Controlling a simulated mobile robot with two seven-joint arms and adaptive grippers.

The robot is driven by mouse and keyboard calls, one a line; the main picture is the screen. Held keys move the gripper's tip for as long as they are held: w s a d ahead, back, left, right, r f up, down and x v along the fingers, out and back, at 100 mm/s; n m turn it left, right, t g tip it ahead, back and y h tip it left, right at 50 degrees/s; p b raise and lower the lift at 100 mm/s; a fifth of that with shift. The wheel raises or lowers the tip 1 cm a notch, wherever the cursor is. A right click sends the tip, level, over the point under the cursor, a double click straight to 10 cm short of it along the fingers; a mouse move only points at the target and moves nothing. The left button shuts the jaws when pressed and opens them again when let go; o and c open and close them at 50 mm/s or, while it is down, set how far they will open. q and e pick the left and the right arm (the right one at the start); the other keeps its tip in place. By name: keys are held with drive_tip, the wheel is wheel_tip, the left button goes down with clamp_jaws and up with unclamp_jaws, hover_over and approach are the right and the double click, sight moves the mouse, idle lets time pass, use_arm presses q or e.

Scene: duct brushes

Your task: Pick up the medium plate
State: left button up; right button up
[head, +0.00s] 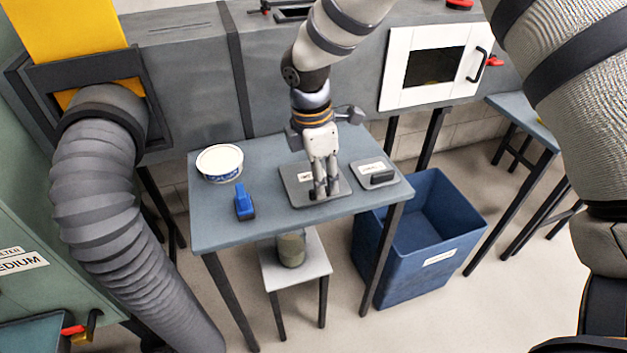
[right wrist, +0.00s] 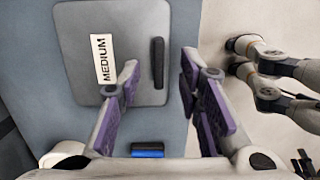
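The medium plate (head: 295,193) is a flat grey square on the table, below my right gripper (head: 319,190). In the right wrist view the plate (right wrist: 78,50) has a white MEDIUM label and an upright dark bar handle (right wrist: 158,62). My right gripper (right wrist: 160,62) is open and points down. Its purple-padded fingers stand apart on either side of the handle, with a visible gap to each. In the head view the fingers hide the handle. I cannot tell the exact height of the fingertips above the plate. My left gripper is not in view.
On the blue-grey table (head: 225,235) a smaller plate (head: 392,183) with a dark handle lies right, and a blue brush (head: 244,203) and white bowl (head: 220,164) lie left. A blue bin (head: 420,270) stands beside the table.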

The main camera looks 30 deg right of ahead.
wheel_tip(320, 180, down, 2)
drive_tip(key=shift+d+f, duration=0.1)
clamp_jaws()
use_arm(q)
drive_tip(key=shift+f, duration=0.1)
use_arm(e)
drive_tip(key=r, duration=0.5)
drive_tip(key=shift+s+p, duration=0.3)
drive_tip(key=shift+s, duration=0.05)
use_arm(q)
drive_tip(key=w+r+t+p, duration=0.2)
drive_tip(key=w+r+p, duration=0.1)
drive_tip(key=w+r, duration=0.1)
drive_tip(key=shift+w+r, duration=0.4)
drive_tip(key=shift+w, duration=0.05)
use_arm(e)
drive_tip(key=s+a+r, duration=0.3)
drive_tip(key=s+r, duration=0.9)
drive_tip(key=shift+s+a, duration=0.25)
drive_tip(key=shift+s, duration=0.1)
